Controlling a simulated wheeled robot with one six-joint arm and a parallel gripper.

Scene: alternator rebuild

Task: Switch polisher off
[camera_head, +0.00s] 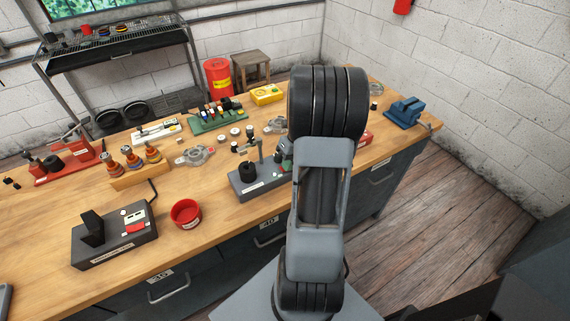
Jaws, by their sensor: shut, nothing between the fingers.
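A grey bench machine (249,185) stands near the front edge of the workbench, left of my arm. It has a dark base with a pale label, a black round part on top and an upright post. It may be the polisher, but its label is too small to read. Its right end is hidden behind my arm, and I cannot make out its switch or whether it is running. My arm rises across the middle of the view. My gripper does not show; the arm's own links cover the area behind them.
The wooden workbench (185,238) also holds a dark box (115,240) with a red control, a red bowl (186,214), a red press-like tool (68,165), coils on a wooden stand (140,176), a metal housing (196,156) and a blue vise (405,113). Bare wood lies around the bowl.

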